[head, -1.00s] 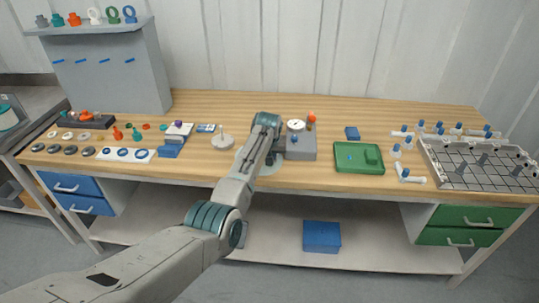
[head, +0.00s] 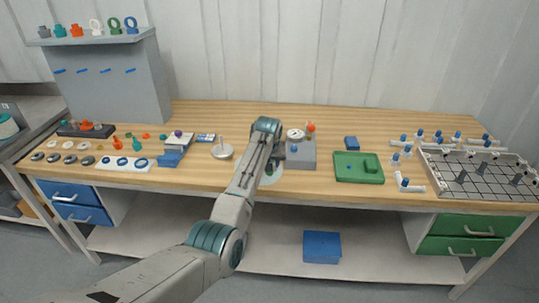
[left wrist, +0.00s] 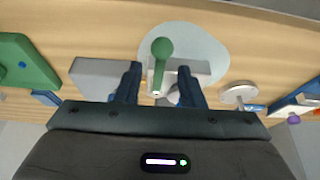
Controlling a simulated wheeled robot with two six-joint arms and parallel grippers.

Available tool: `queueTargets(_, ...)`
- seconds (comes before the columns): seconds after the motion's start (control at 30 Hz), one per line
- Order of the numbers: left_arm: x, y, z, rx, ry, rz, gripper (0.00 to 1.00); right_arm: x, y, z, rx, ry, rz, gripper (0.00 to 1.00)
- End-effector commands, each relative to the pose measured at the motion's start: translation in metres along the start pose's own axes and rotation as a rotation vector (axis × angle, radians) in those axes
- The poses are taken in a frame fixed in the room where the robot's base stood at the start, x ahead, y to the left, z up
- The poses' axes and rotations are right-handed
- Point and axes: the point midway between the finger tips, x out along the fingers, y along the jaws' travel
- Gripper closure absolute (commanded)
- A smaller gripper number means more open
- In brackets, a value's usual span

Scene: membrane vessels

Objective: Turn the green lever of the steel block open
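The steel block (head: 301,155) is a grey block near the middle of the bench, partly behind my left arm in the head view. It also shows in the left wrist view (left wrist: 98,72). The green lever (left wrist: 162,48) has a round green knob and a stem pointing toward the gripper in the left wrist view; I cannot make it out in the head view. My left gripper (left wrist: 158,72) is open, with one dark blue finger on each side of the lever's stem. Neither finger clearly touches the stem. My right gripper is out of view.
A white gauge (head: 295,134) and a red knob (head: 311,127) stand at the block. A round plate (head: 222,151) lies to the left, a green tray (head: 359,168) to the right. Bare wood (head: 400,120) lies behind the tray.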

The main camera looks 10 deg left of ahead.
Motion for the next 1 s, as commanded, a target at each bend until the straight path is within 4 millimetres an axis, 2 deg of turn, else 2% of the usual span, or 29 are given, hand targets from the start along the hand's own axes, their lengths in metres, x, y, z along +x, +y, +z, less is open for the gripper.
queueTargets(0.3,-0.053,0.001,0.002,0.001,0.002,0.002,0.65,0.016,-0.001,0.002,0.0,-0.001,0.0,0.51)
queueTargets(0.5,-0.072,0.001,0.003,0.0,-0.001,0.001,0.65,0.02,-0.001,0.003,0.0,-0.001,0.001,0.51)
queueTargets(0.87,-0.075,0.001,0.003,0.001,-0.003,0.001,0.65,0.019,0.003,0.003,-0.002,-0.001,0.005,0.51)
queueTargets(0.97,-0.061,-0.001,0.011,0.004,-0.01,0.0,0.65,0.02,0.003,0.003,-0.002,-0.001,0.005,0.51)
queueTargets(1.0,-0.048,-0.003,0.018,0.006,-0.018,-0.001,0.65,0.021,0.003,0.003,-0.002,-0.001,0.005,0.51)
